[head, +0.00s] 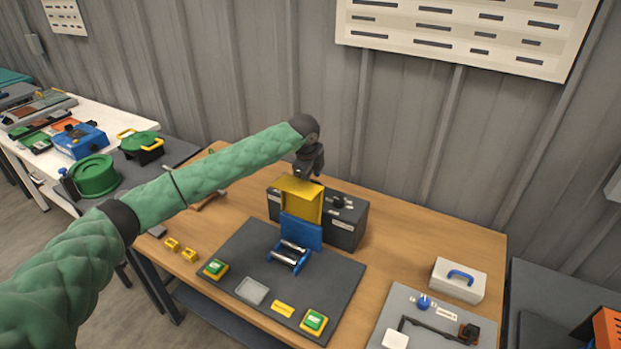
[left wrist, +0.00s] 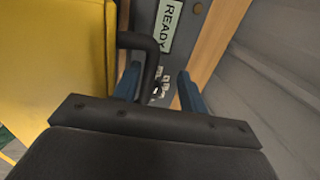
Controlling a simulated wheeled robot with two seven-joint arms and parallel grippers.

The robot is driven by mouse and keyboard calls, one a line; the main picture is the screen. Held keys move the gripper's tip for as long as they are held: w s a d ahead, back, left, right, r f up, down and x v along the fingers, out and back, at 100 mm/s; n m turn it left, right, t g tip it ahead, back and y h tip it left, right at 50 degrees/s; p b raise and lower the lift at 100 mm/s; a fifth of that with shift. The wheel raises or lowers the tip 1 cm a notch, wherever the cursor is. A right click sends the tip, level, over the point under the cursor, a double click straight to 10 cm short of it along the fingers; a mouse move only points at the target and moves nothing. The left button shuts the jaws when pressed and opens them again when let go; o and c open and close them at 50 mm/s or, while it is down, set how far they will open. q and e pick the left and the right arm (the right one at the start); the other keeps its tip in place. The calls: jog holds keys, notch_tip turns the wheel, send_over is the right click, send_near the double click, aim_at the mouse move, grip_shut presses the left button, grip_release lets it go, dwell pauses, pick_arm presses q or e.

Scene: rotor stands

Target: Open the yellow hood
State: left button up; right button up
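The yellow hood (head: 301,206) stands raised above a blue panel (head: 301,232) and a blue frame with metal rollers (head: 290,254), in front of a dark box. My left gripper (head: 308,172) is at the hood's upper edge, partly hiding it. In the left wrist view the hood's yellow wall (left wrist: 55,60) fills the left side. A black bent handle (left wrist: 150,60) runs beside it, down between the two blue-grey fingers of my left gripper (left wrist: 158,88). The fingers are apart, and the handle is nearer the left one. Whether they touch it is unclear. My right gripper is out of view.
The dark box (head: 345,226) stands close behind the hood. A dark mat (head: 235,250) on the wooden table holds green-topped buttons and a grey tray. A white case (head: 458,280) and a grey board (head: 400,305) are at the right. The corrugated wall rises behind.

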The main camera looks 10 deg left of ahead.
pick_arm(q)
jog(key=shift+s+r, duration=0.1)
jog(key=shift+s, duration=0.05)
jog(key=shift+r, duration=0.1)
jog(key=shift+p+v, duration=2.3)
jog(key=shift+v, duration=0.55)
jog(key=shift+s, duration=0.1)
